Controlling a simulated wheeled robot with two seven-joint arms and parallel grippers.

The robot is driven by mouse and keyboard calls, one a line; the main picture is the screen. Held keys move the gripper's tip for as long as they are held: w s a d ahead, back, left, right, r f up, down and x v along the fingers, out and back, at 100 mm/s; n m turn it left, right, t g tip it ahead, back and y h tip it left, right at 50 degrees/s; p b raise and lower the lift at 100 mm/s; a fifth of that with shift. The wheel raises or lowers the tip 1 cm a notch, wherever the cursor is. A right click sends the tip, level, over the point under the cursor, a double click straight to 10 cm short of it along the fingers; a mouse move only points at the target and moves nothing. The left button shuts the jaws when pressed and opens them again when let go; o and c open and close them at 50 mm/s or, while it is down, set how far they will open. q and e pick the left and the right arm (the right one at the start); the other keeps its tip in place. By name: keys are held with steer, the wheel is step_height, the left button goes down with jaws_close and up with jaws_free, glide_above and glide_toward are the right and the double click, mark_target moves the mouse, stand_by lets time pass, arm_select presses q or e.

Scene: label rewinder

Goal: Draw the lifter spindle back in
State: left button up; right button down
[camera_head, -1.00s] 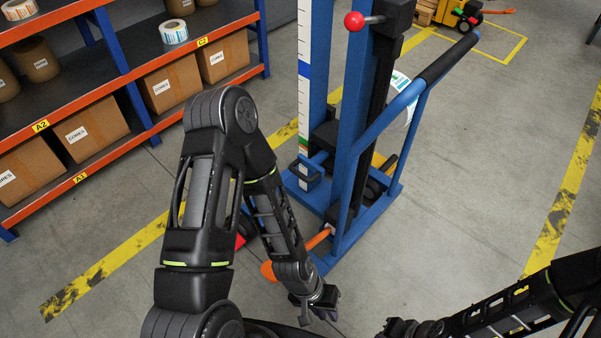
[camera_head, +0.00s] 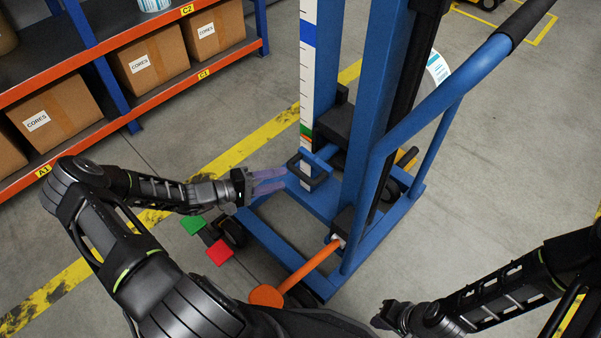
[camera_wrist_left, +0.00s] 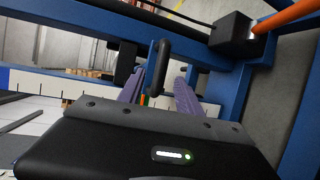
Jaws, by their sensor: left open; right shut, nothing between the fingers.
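The lifter (camera_head: 372,120) is a blue wheeled frame with a ruled white mast strip. A black loop handle (camera_head: 299,178) sits on a short blue bar (camera_head: 322,157) at the mast's left side, low down. My left gripper (camera_head: 287,180) is open beside the loop, its purple fingers pointing right at it. In the left wrist view the loop handle (camera_wrist_left: 158,72) stands between the two fingertips of the left gripper (camera_wrist_left: 158,92); contact cannot be told. The spindle's far end is hidden behind the mast. My right gripper (camera_head: 378,322) is shut and empty, at the bottom, away from the lifter.
A green pedal (camera_head: 192,224) and red pedal (camera_head: 219,253) lie low below my left forearm. An orange lever (camera_head: 312,268) sticks out toward me. A white label roll (camera_head: 438,68) shows behind the lifter. Shelves with boxes (camera_head: 148,64) stand left. Floor on the right is clear.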

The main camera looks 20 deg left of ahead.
mark_target(298, 176)
arm_select(q)
steer(key=b+x, duration=0.1)
steer(key=x, duration=0.7)
steer(key=shift+c, duration=0.4)
jaws_close()
steer(key=shift+s, duration=0.1)
stand_by(1.0)
